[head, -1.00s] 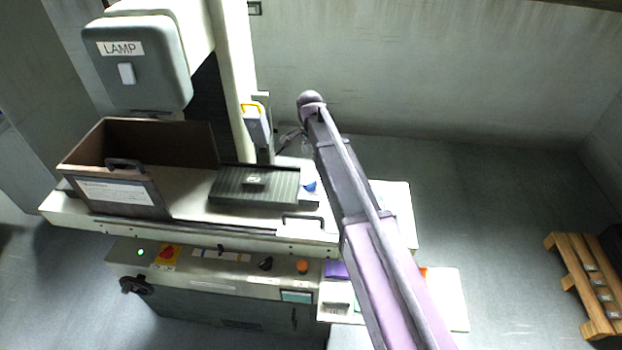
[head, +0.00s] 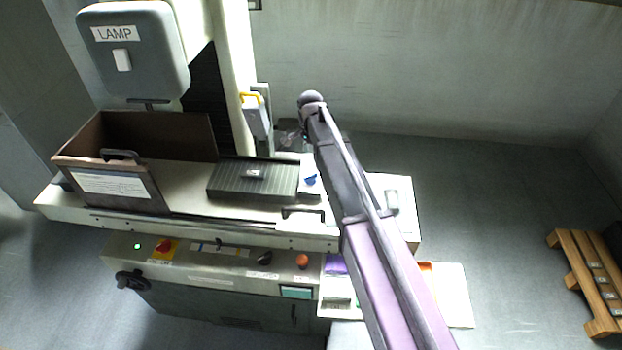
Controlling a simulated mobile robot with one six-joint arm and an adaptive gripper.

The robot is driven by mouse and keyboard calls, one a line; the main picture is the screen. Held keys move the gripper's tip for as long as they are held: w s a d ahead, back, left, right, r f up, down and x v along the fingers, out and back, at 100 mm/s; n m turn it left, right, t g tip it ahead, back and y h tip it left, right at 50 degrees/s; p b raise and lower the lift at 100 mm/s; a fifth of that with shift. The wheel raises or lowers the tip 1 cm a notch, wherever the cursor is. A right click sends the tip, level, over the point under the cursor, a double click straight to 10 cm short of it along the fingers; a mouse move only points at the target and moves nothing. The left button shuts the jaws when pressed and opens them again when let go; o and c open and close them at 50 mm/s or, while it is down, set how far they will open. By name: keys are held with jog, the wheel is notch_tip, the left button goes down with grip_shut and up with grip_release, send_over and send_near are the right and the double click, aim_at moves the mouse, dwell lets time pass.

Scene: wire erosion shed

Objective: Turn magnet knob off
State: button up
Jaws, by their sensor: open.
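A dark ribbed plate (head: 232,181) lies on the machine's pale table, with a small grey block (head: 254,173) on it. A small blue part (head: 311,180) sits on the light piece at the plate's right end. It looks like the magnet knob, but I see no label and its exact setting is too small to read. My arm (head: 372,235) rises from the lower right and passes just right of the blue part in the picture. I cannot make out my gripper; it seems hidden behind the arm.
A brown open box (head: 110,185) stands on the table's left. The front panel has a red switch (head: 164,249), a black knob (head: 265,258) and an orange button (head: 302,261). A grey LAMP housing (head: 134,50) hangs above. A pallet (head: 585,285) lies right, with clear floor between.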

aim_at(311, 174)
jog(key=shift+f+b, duration=4.9)
jog(key=shift+f, duration=0.3)
grip_shut()
